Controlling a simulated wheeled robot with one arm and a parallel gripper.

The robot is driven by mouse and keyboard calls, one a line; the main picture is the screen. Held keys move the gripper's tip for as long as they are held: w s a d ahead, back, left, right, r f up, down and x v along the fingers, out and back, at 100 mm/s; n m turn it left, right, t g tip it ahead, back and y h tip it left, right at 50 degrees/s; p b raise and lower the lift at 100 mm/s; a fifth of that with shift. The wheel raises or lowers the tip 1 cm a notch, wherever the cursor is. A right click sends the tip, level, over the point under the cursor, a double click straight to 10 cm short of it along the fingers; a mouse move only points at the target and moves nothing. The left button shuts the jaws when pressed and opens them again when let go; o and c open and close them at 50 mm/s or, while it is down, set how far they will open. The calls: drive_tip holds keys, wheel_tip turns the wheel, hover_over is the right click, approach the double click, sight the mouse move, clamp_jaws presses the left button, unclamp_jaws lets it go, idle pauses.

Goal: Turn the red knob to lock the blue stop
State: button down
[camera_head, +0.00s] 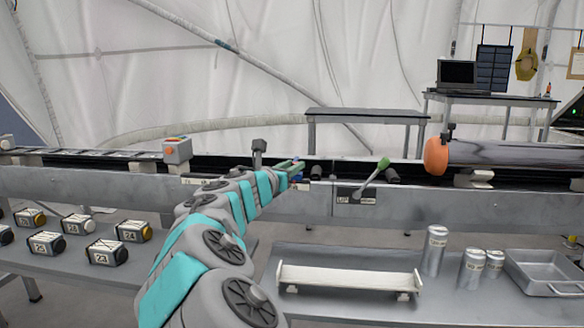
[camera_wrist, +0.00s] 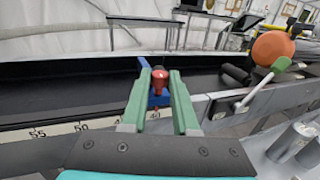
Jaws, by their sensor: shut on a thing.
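The red knob (camera_wrist: 160,81) shows in the wrist view between the two green fingers of my gripper (camera_wrist: 161,75), which are shut on it. The blue stop (camera_wrist: 158,101) is under and around the knob, at the near edge of the dark rail trough; part of it is covered by the fingers. In the head view my gripper (camera_head: 292,164) is at the rail's near edge. A little of the blue stop (camera_head: 297,178) shows there below the fingers, and the knob cannot be made out. A numbered scale (camera_wrist: 75,127) runs along the rail beside the stop.
A lever with a green handle (camera_head: 383,163) stands right of my gripper, near an orange ball-shaped end (camera_head: 436,156) on a dark cylinder. A small grey post (camera_head: 259,147) is just left. Metal canisters (camera_head: 435,250) and a white rack (camera_head: 345,279) are on the lower shelf.

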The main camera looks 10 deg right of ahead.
drive_tip(key=c, duration=0.7)
unclamp_jaws()
drive_tip(key=shift+s, duration=0.1)
drive_tip(key=shift+b+v, duration=0.3)
drive_tip(key=shift+v, duration=3.5)
